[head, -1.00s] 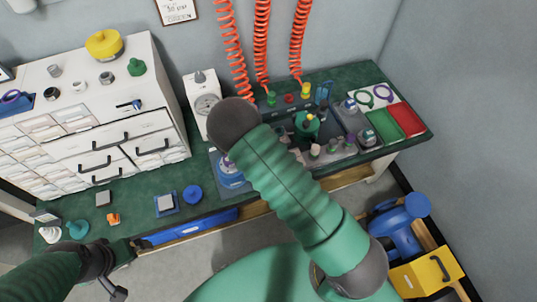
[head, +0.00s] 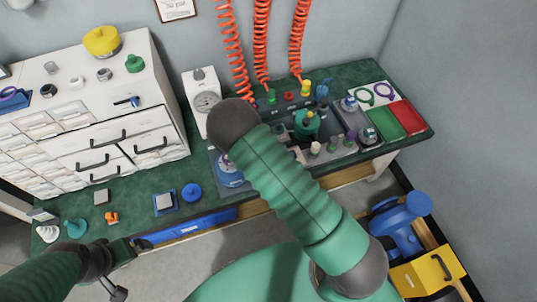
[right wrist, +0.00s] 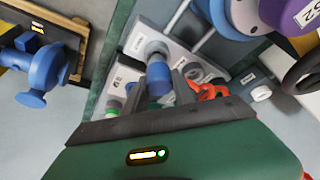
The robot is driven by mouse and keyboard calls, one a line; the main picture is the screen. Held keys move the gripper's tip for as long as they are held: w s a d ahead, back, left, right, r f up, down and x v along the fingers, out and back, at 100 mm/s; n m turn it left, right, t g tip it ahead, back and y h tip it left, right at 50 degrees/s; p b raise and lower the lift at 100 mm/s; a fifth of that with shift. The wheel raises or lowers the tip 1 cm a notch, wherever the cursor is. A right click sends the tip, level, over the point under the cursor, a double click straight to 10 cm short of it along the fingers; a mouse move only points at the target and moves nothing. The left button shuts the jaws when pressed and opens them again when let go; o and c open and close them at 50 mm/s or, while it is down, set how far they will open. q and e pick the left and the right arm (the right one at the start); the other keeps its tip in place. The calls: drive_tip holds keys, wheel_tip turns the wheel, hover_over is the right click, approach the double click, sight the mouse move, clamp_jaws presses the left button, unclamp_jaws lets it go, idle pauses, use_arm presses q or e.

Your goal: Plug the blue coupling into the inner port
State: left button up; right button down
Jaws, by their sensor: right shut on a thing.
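My right gripper (right wrist: 162,92) shows in the right wrist view, its two grey fingers closed on a blue cylindrical part, the blue coupling (right wrist: 160,78). I cannot tell which fitting is the inner port.
Red and green trays (head: 406,115) stand at right. Orange coiled hoses (head: 262,40) hang behind. A blue pump (head: 397,225) stands below, right.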

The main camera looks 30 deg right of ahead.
drive_tip(key=shift+f, duration=0.5)
drive_tip(key=c, duration=0.9)
unclamp_jaws()
drive_tip(key=shift+c, duration=0.2)
drive_tip(key=p+v, duration=1.4)
drive_tip(key=v, duration=0.3)
drive_tip(key=shift+w+f, duration=0.1)
